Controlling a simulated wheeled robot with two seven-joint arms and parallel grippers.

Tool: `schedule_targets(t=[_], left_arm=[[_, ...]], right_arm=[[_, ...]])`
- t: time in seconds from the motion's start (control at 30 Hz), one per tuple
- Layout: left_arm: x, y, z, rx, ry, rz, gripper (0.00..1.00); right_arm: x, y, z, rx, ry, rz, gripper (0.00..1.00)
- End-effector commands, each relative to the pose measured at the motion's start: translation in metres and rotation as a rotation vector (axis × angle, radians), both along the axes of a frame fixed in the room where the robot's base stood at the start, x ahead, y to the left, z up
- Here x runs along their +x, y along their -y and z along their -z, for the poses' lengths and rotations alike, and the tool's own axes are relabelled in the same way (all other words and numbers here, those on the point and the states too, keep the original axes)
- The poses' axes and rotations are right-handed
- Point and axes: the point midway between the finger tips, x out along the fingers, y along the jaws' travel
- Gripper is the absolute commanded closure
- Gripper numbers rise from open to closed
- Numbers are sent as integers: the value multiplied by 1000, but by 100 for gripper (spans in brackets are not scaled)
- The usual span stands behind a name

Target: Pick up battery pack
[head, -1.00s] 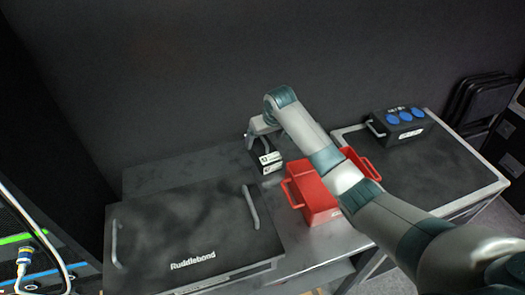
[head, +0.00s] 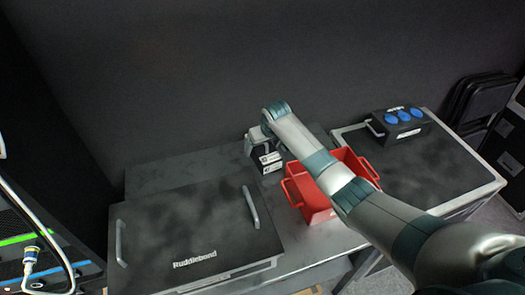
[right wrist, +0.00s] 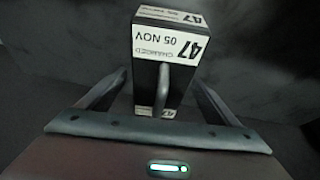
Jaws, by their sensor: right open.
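The battery pack (head: 268,162) is a small black box with white labels, standing on the grey table behind the red bin. In the right wrist view the battery pack (right wrist: 166,45) shows a label reading "47 05 NOV CHARGED", upside down, and a grey handle-like bar. My right gripper (head: 259,141) is at the top of the pack, partly hidden by my own wrist. In the right wrist view my right gripper (right wrist: 163,88) is open, with one finger on each side of the pack. Gaps show beside it, and I see no grip. My left gripper is out of view.
A red bin (head: 291,194) with handles stands right of the pack, under my right forearm. A black "Ruddlebond" case (head: 180,232) lies at front left. A black box with blue caps (head: 398,124) sits on the right-hand case (head: 440,165). A dark wall is close behind.

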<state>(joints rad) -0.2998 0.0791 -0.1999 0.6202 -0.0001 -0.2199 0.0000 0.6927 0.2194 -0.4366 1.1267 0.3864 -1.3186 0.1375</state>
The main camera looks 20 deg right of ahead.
Motion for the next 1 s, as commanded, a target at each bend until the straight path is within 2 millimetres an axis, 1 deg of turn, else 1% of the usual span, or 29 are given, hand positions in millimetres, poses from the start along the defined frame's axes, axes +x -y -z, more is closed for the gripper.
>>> schedule_targets(t=[0.47,0.5,0.57,0.6,0.77,0.8,0.83,0.87,1.0], left_arm=[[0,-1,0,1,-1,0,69],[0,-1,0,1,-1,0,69],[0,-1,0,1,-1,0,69],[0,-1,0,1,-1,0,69],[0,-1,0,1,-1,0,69],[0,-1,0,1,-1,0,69],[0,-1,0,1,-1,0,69],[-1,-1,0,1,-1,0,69],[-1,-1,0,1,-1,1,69]], right_arm=[[0,0,1,0,1,0,16],[0,0,1,0,1,0,20],[0,0,1,0,1,0,35],[0,0,1,0,1,0,44],[0,0,1,0,1,0,83],[0,0,1,0,1,0,92],[0,0,1,0,1,0,98],[2,-1,-3,2,7,-1,98],[2,-1,-3,2,7,-1,99]])
